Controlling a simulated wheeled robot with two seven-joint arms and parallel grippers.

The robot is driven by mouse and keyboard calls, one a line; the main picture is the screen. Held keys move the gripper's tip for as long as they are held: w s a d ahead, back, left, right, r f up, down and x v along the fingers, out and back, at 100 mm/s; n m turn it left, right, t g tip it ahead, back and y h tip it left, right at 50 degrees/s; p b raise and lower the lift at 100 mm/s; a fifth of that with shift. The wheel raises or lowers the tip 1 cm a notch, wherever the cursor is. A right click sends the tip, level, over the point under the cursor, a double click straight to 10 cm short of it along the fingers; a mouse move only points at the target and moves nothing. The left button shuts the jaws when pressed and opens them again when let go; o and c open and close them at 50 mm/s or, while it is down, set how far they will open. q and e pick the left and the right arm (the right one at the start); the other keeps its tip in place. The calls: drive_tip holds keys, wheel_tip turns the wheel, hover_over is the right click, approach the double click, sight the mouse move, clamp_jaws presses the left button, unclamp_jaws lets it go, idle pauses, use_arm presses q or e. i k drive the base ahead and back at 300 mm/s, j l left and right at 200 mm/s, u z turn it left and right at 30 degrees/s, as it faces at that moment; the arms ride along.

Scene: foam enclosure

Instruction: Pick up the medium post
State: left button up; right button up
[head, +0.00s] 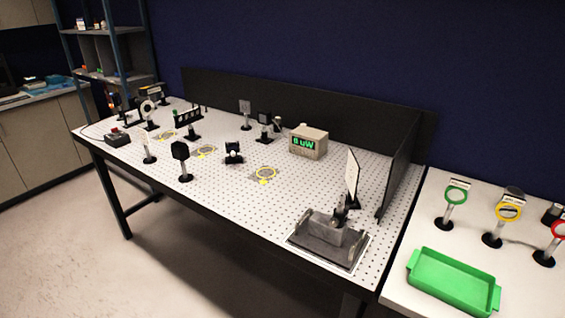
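Three posts with coloured rings stand upright on the white side table at the right: a green-ringed post (449,211), a yellow-ringed post (500,226) and a red-ringed post (550,246), cut by the right edge. Each has a grey stem on a round black base. White labels show near the rings, too small to read. I cannot tell for sure which post is the medium one; the yellow-ringed one stands in the middle of the row. Neither of my grippers is in view.
A green tray (455,281) lies in front of the posts. A perforated optical table (255,207) at left carries several mounts, a meter (308,143) and a grey stage (330,233). Black panels (400,165) wall its back and right end. Open floor (70,240) lies at left.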

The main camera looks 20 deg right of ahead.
sight(341, 197)
drive_tip(key=z, duration=1.05)
drive_tip(key=i+j, duration=0.05)
